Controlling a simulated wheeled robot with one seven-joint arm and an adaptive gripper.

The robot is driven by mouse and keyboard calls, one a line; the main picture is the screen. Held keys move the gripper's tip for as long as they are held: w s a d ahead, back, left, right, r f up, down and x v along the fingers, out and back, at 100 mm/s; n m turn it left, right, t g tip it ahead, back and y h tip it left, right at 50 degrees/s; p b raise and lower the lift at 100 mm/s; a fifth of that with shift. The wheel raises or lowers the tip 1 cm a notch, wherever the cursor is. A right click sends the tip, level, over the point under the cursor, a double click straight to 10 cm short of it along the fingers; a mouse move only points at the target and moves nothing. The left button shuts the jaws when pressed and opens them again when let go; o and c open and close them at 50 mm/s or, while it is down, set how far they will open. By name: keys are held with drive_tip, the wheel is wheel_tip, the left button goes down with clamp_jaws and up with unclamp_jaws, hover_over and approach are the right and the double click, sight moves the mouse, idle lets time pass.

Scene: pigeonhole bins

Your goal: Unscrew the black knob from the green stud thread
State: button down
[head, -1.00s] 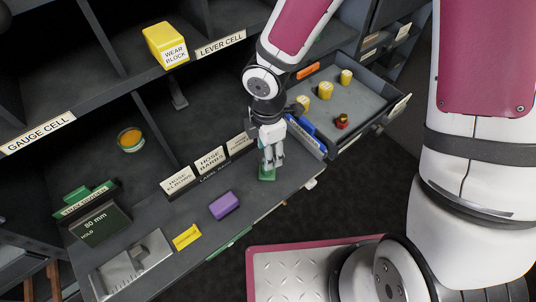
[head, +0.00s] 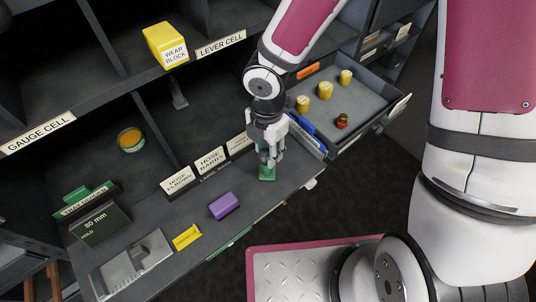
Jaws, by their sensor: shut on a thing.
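The green stud base (head: 267,174) stands on the dark shelf ledge near its front edge, to the right of the label plates. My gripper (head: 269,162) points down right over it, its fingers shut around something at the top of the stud. The black knob is hidden between the fingers. The stud's thread is also hidden, so I cannot tell how far the knob sits on it.
A purple block (head: 223,205) and a yellow piece (head: 186,237) lie to the left on the ledge. Label plates (head: 210,160) stand behind. An open drawer (head: 355,107) with yellow cylinders and a red part is at the right. The ledge drops off in front.

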sight(267, 152)
drive_tip(key=shift+n, duration=0.7)
drive_tip(key=shift+r+p, duration=1)
drive_tip(key=shift+r, duration=0.05)
drive_tip(key=shift+s+r+p, duration=0.1)
drive_tip(key=shift+r+p, duration=1.45)
drive_tip(key=shift+r, duration=0.4)
